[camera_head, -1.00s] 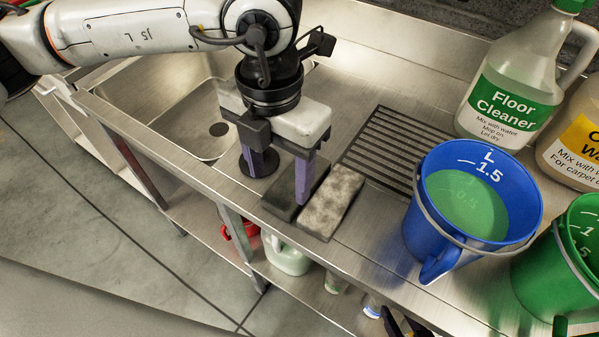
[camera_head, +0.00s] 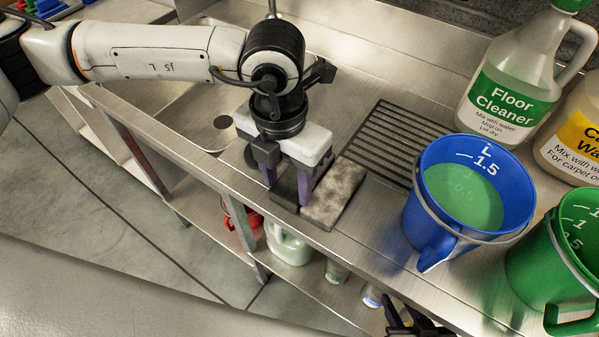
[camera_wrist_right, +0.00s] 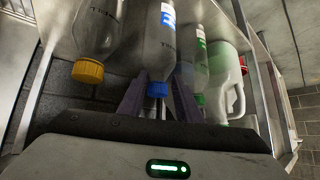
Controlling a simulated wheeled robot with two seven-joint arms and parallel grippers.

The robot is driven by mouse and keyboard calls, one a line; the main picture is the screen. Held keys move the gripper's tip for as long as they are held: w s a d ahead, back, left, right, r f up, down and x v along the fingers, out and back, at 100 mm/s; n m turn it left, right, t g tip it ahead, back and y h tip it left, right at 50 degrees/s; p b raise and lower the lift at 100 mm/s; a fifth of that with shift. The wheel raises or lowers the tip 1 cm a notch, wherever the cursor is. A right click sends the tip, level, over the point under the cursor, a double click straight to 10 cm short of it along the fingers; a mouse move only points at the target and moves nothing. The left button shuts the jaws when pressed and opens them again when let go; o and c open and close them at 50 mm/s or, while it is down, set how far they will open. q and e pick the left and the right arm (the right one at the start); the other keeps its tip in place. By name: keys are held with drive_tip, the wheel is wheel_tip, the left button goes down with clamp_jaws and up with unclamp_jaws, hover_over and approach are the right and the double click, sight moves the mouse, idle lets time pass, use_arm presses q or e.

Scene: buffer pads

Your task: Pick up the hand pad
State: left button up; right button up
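Two pads lie side by side near the counter's front edge in the head view: a dark pad (camera_head: 284,192), which looks like the hand pad, and a mottled light grey pad (camera_head: 334,190). My left gripper (camera_head: 287,190) points down with one purple finger on each side of the dark pad. The fingers appear closed against its sides; it still rests on the counter. The right finger stands between the two pads. My right gripper (camera_wrist_right: 158,98) is open and empty under the counter; it also shows at the head view's bottom edge (camera_head: 408,322).
A blue bucket (camera_head: 430,215) and a green bucket (camera_head: 535,275) stand right of the pads. Floor Cleaner (camera_head: 515,105) and a yellow-labelled bottle (camera_head: 575,150) stand behind. A sink (camera_head: 190,115) lies left, a drain grille (camera_head: 395,140) behind. Bottles (camera_wrist_right: 165,50) fill the space ahead of my right gripper.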

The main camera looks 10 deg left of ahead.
use_arm(q)
drive_tip(key=shift+s+a+f, duration=0.1)
drive_tip(key=shift+a+f, duration=0.05)
drive_tip(key=shift+f, duration=0.4)
drive_tip(key=shift+s+a+f, duration=0.1)
drive_tip(key=shift+a+f, duration=0.05)
drive_tip(key=shift+f, duration=0.35)
use_arm(e)
drive_tip(key=shift+s+f, duration=0.1)
drive_tip(key=shift+f, duration=0.25)
use_arm(q)
drive_tip(key=shift+w+r, duration=0.1)
drive_tip(key=shift+r, duration=0.15)
drive_tip(key=r, duration=0.9)
drive_tip(key=shift+w+r+b, duration=0.2)
drive_tip(key=shift+r+b, duration=0.1)
drive_tip(key=shift+r, duration=0.1)
use_arm(e)
drive_tip(key=shift+f, duration=0.4)
drive_tip(key=shift+w, duration=0.2)
use_arm(q)
drive_tip(key=shift+s, duration=0.1)
use_arm(e)
drive_tip(key=shift+s, duration=0.1)
